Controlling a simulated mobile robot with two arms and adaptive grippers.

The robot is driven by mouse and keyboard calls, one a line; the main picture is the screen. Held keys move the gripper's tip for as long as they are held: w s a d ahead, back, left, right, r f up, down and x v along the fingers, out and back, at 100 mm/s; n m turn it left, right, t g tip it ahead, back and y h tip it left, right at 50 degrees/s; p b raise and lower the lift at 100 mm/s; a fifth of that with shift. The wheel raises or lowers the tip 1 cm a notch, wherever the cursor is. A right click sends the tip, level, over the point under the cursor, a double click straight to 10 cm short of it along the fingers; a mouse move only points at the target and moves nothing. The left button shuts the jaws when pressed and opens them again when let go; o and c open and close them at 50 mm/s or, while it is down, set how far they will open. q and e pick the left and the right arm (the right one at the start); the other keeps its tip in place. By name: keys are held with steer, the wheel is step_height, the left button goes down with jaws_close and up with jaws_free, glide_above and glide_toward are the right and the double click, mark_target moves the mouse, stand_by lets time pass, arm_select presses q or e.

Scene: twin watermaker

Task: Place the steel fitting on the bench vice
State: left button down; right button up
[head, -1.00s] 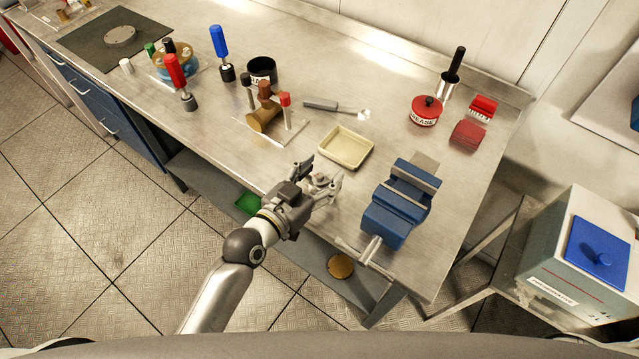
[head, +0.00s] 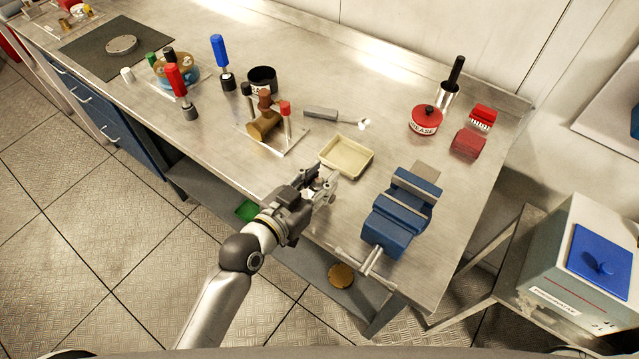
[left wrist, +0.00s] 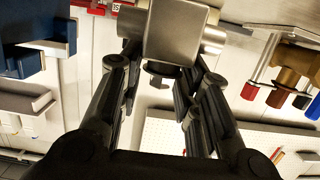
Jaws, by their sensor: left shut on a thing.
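My left gripper (head: 324,186) is over the front edge of the bench, left of the bench vice. It is shut on the steel fitting, a shiny grey metal block with round stubs that fills the top middle of the left wrist view (left wrist: 175,32). In the head view the fitting is mostly hidden by the fingers. The blue bench vice (head: 397,222) stands at the front right of the bench, its handle toward the front edge. The fitting is apart from the vice. My right gripper is not in view.
A cream tray (head: 346,156) lies just behind my left gripper. A brass valve on a plate (head: 268,124) and a grey-handled tool (head: 330,115) lie further left and back. A red grease tin (head: 425,120) stands behind the vice. Bare bench lies between tray and vice.

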arm_select(q)
steer(key=s+a+r+b, duration=0.3)
steer(key=s+a+r, duration=0.1)
steer(key=a+r, duration=0.7)
steer(key=shift+s+a+r, duration=0.15)
steer(key=shift+a+r, duration=0.05)
steer(key=shift+a, duration=0.9)
